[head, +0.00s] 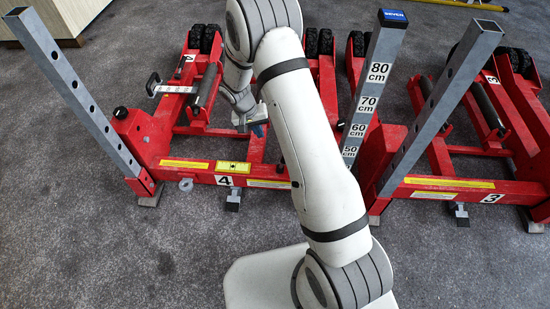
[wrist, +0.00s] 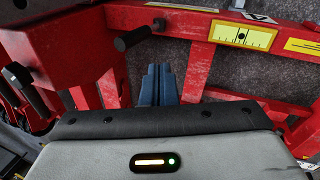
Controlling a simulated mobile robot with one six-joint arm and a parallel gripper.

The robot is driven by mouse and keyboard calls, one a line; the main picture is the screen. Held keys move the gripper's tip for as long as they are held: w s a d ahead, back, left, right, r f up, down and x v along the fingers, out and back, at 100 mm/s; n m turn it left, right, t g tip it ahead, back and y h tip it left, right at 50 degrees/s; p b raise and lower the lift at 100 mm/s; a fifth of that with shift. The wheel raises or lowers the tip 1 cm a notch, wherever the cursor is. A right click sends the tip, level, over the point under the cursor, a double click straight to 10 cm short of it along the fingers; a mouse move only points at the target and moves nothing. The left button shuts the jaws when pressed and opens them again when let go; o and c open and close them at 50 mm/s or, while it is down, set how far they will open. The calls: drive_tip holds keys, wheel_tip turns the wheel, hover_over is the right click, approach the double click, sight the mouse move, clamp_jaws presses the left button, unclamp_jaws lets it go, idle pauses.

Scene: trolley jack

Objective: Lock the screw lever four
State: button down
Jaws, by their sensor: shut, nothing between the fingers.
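The red trolley jack marked 4 (head: 232,168) stands at the left in the head view. Its red frame and yellow scale label (wrist: 242,34) show in the wrist view. A short black cylindrical handle (wrist: 133,38) sticks out by the frame, left of and beyond my fingertips. A black knob (wrist: 17,76) and a dark lever-like bar (wrist: 32,98) are at the left. I cannot tell which of these is screw lever four. My gripper (wrist: 158,72) is shut and empty, over the jack and apart from the black handle. It is partly hidden by my arm in the head view (head: 262,130).
A second red jack marked 3 (head: 455,185) stands to the right. Grey upright posts (head: 78,92) rise from the jacks, one with centimetre marks (head: 372,85). Grey carpet (head: 120,250) in front is clear. A pale cabinet (head: 48,20) is at the back left.

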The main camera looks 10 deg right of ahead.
wheel_tip(320, 180, down, 2)
drive_tip(key=shift+w+a+f, duration=0.1)
drive_tip(key=shift+w+a, duration=0.05)
drive_tip(key=d+f+b, duration=0.4)
drive_tip(key=d+f, duration=0.2)
drive_tip(key=f, duration=0.4)
drive_tip(key=shift+s+d+f+b, duration=0.2)
drive_tip(key=shift+s+d+b, duration=0.1)
drive_tip(key=shift+s+d, duration=0.1)
